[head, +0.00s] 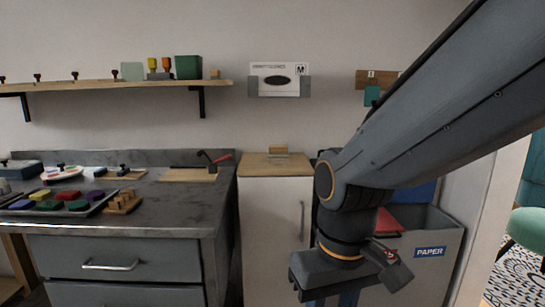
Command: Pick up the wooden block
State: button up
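My gripper (350,282) hangs low at the right centre, in front of the white cabinet and the grey bin. Its fingertips are unclear, so I cannot tell whether it is open or shut, and no held thing shows. A small wooden piece (278,148) stands on the wooden top of the white cabinet. Another small wooden block (215,73) sits at the right end of the wall shelf. A notched wooden piece (123,202) lies on the grey counter. Which one the task calls the wooden block is not clear. My gripper is apart from all three.
The grey counter (185,203) holds a tray of coloured pads (60,206) and a wooden board (188,174) with a red-handled tool. A grey bin marked PAPER (430,252) stands at the right, partly behind my arm. The white cabinet's top (255,166) has bare room.

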aim_at(275, 151)
jog(key=k, duration=1.1)
jog(key=z, duration=0.5)
jog(key=i, duration=2.1)
jog(key=u, duration=1.4)
jog(key=i, duration=0.7)
jog(key=u, duration=0.7)
